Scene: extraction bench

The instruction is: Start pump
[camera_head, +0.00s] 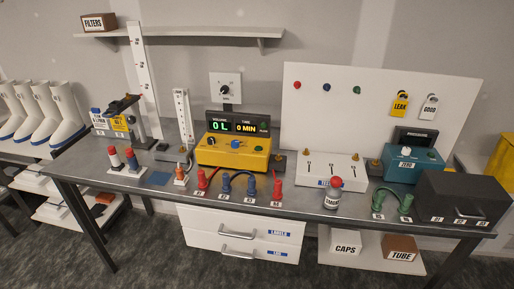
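A yellow unit (234,152), which looks like the pump, stands at the middle back of the bench. A blue knob (236,144) and smaller controls are on its sloping top; their labels are too small to read. A black display (237,124) behind it reads volume 0 L and time 0 MIN, with a small green part (263,126) at its right end. A wall plate with a black knob (224,89) is above the display. My gripper is not in view.
Red and blue connectors (251,188) stand along the bench's front edge. A white panel (325,168), a bottle with a red cap (334,196), green connectors (405,205), a teal unit (411,166) and a dark box (470,200) are to the right. Stands and bottles (133,160) crowd the left.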

